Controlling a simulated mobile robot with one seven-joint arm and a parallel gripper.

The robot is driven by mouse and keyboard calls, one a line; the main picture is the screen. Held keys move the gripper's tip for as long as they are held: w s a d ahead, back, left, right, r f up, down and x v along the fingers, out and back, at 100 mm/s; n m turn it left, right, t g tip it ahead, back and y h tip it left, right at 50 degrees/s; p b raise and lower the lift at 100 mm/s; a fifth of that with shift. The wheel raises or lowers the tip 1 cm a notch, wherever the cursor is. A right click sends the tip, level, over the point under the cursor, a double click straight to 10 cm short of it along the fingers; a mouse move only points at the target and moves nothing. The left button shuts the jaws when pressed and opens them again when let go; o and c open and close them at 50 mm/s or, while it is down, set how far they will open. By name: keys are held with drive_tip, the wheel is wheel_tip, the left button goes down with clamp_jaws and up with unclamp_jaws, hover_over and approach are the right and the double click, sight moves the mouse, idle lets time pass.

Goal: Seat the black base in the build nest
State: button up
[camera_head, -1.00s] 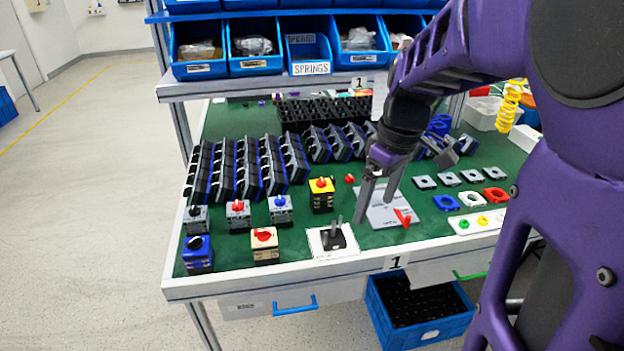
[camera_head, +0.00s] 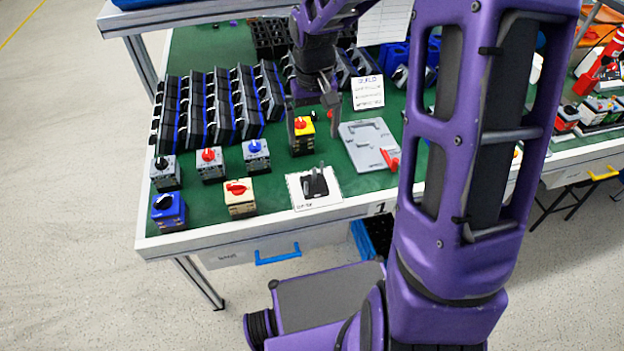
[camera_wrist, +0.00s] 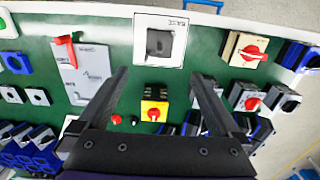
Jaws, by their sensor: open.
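A black block (camera_head: 314,184) with two upright grey prongs sits on a white square plate (camera_head: 330,202) at the table's front edge. It looks like the black base. In the wrist view the block (camera_wrist: 159,44) is a dark square inside the white plate. A grey fixture plate (camera_head: 362,153) with a red handle (camera_head: 389,159) lies to its right, behind it a card reading BUILD (camera_head: 368,91); it appears to be the build nest. My gripper (camera_head: 313,127) is open and empty, pointing down near the yellow switch, farther back than the black block. Its fingers also show in the wrist view (camera_wrist: 160,74).
A yellow switch box with a red knob (camera_head: 302,146) stands close to my fingers. Several switches, including a blue one (camera_head: 168,212) and a beige one (camera_head: 239,207), stand left of the plate. Rows of black-and-blue parts (camera_head: 218,105) fill the back left.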

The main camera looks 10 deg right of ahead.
sight(314, 183)
wheel_tip(314, 183, down, 16)
drive_tip(key=shift+s+b, duration=0.1)
drive_tip(key=shift+b, duration=0.85)
drive_tip(key=c, duration=1.3)
